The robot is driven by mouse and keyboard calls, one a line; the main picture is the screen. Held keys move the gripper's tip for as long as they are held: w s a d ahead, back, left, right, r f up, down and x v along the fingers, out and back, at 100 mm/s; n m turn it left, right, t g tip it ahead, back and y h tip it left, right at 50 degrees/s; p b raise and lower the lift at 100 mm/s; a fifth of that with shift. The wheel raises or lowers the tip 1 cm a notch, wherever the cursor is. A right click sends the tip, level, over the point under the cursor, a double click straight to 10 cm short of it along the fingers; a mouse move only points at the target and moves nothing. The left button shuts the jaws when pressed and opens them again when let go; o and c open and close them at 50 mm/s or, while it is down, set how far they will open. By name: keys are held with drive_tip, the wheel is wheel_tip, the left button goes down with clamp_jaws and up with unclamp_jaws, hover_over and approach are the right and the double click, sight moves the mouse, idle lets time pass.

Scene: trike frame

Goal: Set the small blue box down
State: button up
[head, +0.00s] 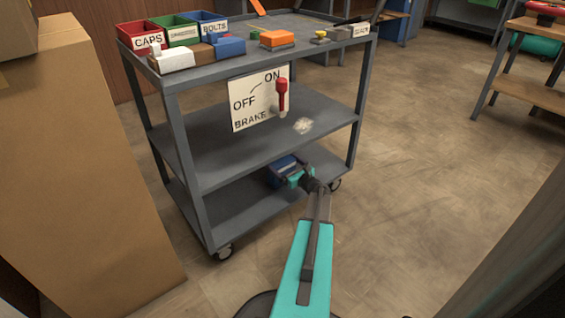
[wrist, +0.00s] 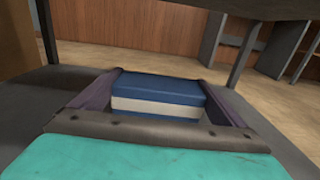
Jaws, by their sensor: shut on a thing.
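The small blue box (wrist: 160,92), blue on top with a pale band on its side, is between the two fingers of my gripper (wrist: 157,85) in the wrist view. My gripper is shut on it. In the head view my gripper (head: 290,170) reaches in over the bottom shelf (head: 225,205) of the grey cart, and the blue box (head: 280,166) shows at its tip. The box looks level. I cannot tell whether its underside touches the shelf.
The middle shelf (head: 200,140) lies above my gripper, and a cart post (head: 357,110) stands to its right. A brake sign (head: 258,98) with a red lever (head: 282,93) hangs above. Bins and small parts crowd the top shelf. A large carton (head: 85,170) stands left.

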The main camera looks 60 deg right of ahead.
drive_tip(key=o, duration=1.2)
drive_tip(key=shift+r, duration=0.15)
drive_tip(key=shift+p+v, duration=2.05)
drive_tip(key=shift+v, duration=4)
